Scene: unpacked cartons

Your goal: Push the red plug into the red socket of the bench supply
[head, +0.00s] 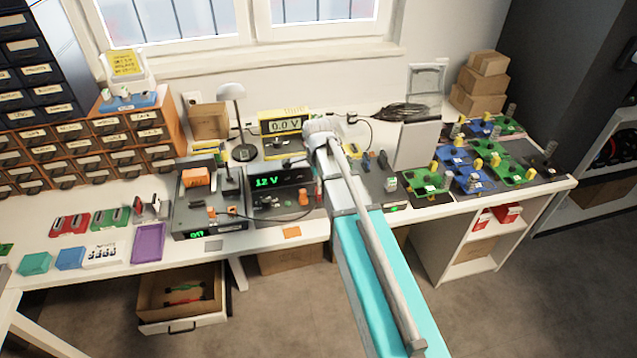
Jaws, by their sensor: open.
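The bench supply (262,202) is a dark box with a green 12 V display, near the front of the bench, left of my arm. An orange knob (304,197) is on its right side. Its red socket is too small to make out; my arm covers the area just to the right. I cannot pick out the red plug for certain. My gripper (291,162) is small and partly hidden at the end of my arm, above the back of the bench supply. It is open, and I see nothing held in it.
A soldering station (210,232) stands left of the supply, and a yellow meter (285,123) reading 0.0 V behind it. A desk lamp (232,92) rises at the back. An open drawer (183,322) holds red and green items. Circuit boards (470,180) fill the right.

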